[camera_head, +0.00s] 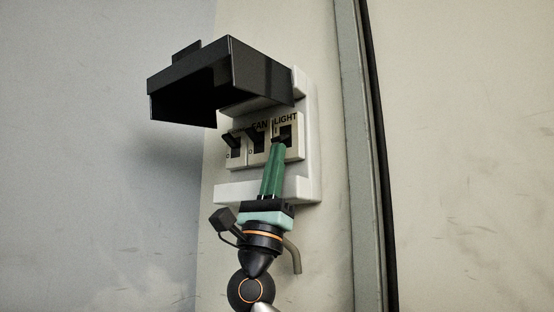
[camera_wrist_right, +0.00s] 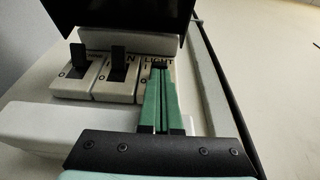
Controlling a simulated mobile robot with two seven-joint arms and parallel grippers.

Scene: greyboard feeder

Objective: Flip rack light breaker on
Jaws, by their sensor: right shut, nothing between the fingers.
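The LIGHT breaker (camera_head: 291,152) is the rightmost of three breakers in a white wall box (camera_head: 307,150); its label reads "LIGHT". It also shows in the right wrist view (camera_wrist_right: 171,83). My right gripper (camera_head: 279,147) comes up from below, its green fingers shut and empty. The fingertips (camera_wrist_right: 162,73) are at the LIGHT breaker's dark lever and partly cover it. I cannot tell whether they touch it or which way it is set. My left gripper is not in view.
The box's black cover (camera_head: 265,72) is raised above the breakers. The FAN breaker (camera_wrist_right: 117,77) and another breaker (camera_wrist_right: 77,77) stand to the left, their black levers sticking out. The white lower ledge (camera_head: 235,192) lies under the fingers. A grey vertical strip (camera_head: 360,150) runs to the right.

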